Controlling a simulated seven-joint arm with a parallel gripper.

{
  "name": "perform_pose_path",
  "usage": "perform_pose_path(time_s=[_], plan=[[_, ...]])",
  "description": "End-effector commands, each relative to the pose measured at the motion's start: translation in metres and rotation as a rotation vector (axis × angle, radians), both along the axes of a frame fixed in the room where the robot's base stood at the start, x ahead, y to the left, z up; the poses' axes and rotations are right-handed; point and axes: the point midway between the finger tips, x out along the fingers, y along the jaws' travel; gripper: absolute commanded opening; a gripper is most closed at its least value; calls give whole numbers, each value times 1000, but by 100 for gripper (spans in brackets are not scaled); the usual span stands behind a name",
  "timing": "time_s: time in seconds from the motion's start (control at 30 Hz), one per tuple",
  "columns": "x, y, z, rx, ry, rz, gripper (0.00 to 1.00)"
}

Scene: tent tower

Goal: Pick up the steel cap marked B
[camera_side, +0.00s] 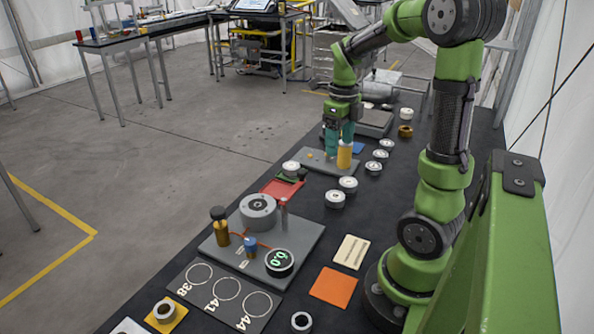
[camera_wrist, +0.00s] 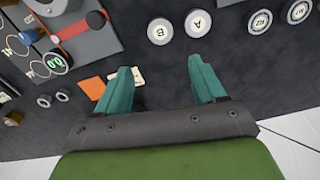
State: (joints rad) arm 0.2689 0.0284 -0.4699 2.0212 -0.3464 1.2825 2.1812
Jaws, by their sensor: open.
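In the wrist view the steel cap marked B (camera_wrist: 161,31) is a round pale disc lying on the dark mat. It is just beyond my fingertips, and a similar cap marked A (camera_wrist: 197,23) lies close to its right. My gripper (camera_wrist: 163,66) has its two teal fingers spread apart, with only mat between them. In the side view my gripper (camera_side: 339,147) hangs over the far part of the bench, behind two neighbouring steel caps (camera_side: 348,184). Their letters are too small to read there.
A yellow cylinder (camera_side: 344,155) stands close beside my fingers in the side view. More steel caps (camera_side: 380,155) lie to the right. A grey fixture plate (camera_side: 295,243) with a round dial stands nearer the camera. An orange square (camera_side: 334,287) lies flat.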

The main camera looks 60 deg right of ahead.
Motion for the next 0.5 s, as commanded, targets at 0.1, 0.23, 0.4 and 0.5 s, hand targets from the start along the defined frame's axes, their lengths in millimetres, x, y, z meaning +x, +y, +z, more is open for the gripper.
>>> perform_pose_path(time_s=[0.1, 0.23, 0.4, 0.5], plan=[[-1, 2, -1, 6, 5, -93, 69], [-1, 2, -14, 8, 7, -115, 69], [-2, 2, -51, 10, 10, -114, 69], [-2, 2, -73, 10, 9, -113, 69]])
